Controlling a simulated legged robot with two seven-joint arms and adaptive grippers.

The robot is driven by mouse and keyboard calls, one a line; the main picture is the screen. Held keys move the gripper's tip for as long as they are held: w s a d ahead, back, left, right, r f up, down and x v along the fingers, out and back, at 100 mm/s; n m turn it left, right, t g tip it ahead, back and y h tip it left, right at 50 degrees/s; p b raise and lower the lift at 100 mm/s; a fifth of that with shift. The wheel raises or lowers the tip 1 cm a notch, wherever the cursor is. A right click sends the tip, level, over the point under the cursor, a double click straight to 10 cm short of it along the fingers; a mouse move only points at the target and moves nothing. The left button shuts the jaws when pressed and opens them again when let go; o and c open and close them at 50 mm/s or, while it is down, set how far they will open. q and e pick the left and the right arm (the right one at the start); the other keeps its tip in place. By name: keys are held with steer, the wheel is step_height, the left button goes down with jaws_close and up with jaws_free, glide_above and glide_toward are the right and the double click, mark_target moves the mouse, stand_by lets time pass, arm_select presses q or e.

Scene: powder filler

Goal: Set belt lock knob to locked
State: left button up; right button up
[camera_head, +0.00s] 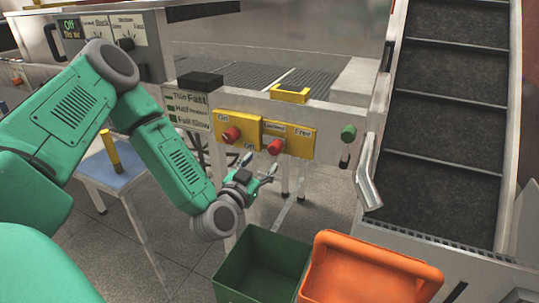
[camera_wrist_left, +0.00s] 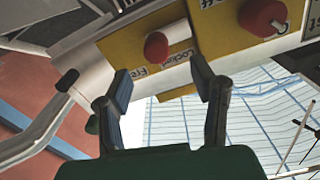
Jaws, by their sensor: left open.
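The belt lock knob (camera_head: 275,147) is a red knob on a yellow panel (camera_head: 304,138), beside a label reading Free. In the left wrist view the same red knob (camera_wrist_left: 156,46) sits by the words Locked and Free. Its exact turn is too small to tell. My left gripper (camera_head: 260,166) is open and empty, just below and in front of the knob. In the left wrist view its two fingers (camera_wrist_left: 162,82) stand apart, with the knob beyond and between them, apparently not touched. My right gripper is in no view.
A second red knob (camera_head: 231,134), marked On and Off, sits close on the left. A green knob (camera_head: 348,133) is to the right. A green bin (camera_head: 226,279) and an orange bin (camera_head: 345,245) stand below. An inclined belt (camera_head: 445,120) rises at right.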

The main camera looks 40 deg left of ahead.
arm_select(q)
steer(key=shift+v, duration=1.2)
steer(key=shift+f, duration=0.1)
